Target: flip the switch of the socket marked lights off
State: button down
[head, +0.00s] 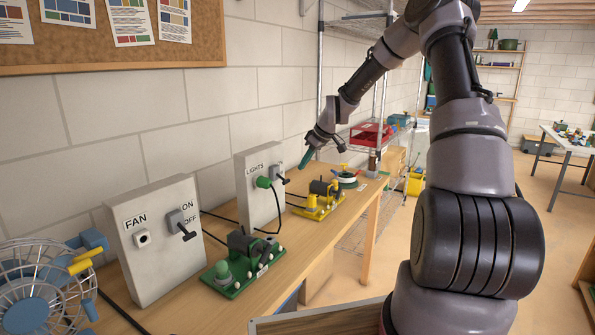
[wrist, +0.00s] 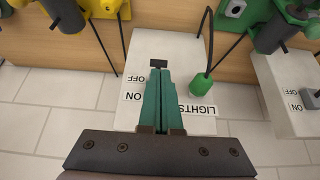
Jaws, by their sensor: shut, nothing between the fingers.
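The white box marked LIGHTS (head: 254,203) stands on the workbench by the wall. A green plug (head: 263,182) sits in its socket; the plug also shows in the wrist view (wrist: 201,88). The box's switch has a black lever (head: 284,181), whose crossbar shows just beyond my fingertips in the wrist view (wrist: 158,63). ON and OFF labels appear upside down there, and the crossbar is nearer OFF. My gripper (head: 305,163), with teal fingers, is shut and empty, close to the switch. The fingers hide the switch's base. I cannot tell whether they touch the lever.
The FAN box (head: 160,240) with its own switch stands nearer, beside a wire fan (head: 45,285). A green machine (head: 241,262) and a yellow one (head: 319,200) stand on the workbench (head: 285,258). Black cables run between them. A metal shelf stands behind.

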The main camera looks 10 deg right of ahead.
jog(key=s+d+r, duration=0.2)
jog(key=s+d, duration=0.1)
jog(key=shift+s+d+r, duration=0.1)
jog(key=shift+d+r, duration=0.05)
jog(key=shift+r, duration=0.15)
jog(key=s+r+m+t+h, duration=0.1)
jog(key=s+r+m+h, duration=0.45)
jog(key=s+r, duration=1.4)
jog(key=s+r+m+t+y, duration=0.1)
jog(key=s+r+m+y, duration=0.2)
jog(key=s, duration=1.4)
jog(key=m, duration=0.4)
jog(key=shift+s+a+m+t, duration=0.2)
jog(key=shift+s+m+t, duration=0.05)
jog(key=shift+m+t, duration=0.15)
